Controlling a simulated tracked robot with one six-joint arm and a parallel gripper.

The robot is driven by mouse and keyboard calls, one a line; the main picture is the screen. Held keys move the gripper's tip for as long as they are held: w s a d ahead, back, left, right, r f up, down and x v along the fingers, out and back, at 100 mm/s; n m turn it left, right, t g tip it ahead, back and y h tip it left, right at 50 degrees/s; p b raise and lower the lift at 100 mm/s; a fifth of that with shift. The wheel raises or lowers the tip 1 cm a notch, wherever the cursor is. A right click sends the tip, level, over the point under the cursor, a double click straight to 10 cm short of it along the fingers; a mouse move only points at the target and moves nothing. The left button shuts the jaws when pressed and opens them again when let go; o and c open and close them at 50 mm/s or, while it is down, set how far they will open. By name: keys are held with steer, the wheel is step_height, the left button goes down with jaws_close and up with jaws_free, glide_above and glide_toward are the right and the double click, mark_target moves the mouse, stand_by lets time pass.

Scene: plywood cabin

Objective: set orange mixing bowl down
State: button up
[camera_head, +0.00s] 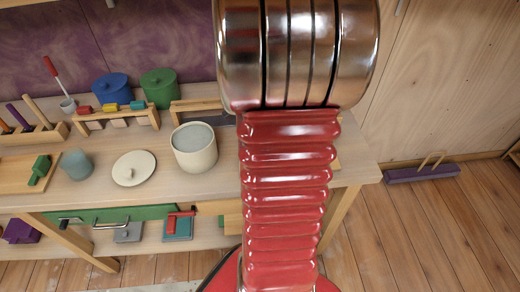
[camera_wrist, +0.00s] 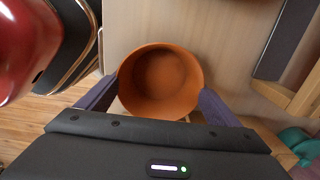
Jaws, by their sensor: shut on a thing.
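The orange mixing bowl (camera_wrist: 160,78) shows upright in the wrist view, its empty inside facing the camera. My gripper (camera_wrist: 160,92) is shut on the bowl, with one purple finger on each side of its wall. Pale wood of the bench (camera_wrist: 135,25) lies beneath and behind the bowl. I cannot tell whether the bowl's base touches the wood. In the head view my red and metal arm hides the gripper and the bowl.
A purple box (camera_head: 421,173) lies on the floor at right.

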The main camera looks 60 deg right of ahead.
steer(key=shift+f, duration=0.45)
stand_by(1.0)
steer(key=o, duration=1)
steer(key=shift+r, duration=0.1)
step_height(320, 180, up, 14)
steer(key=shift+f, duration=0.25)
steer(key=shift+n, duration=0.3)
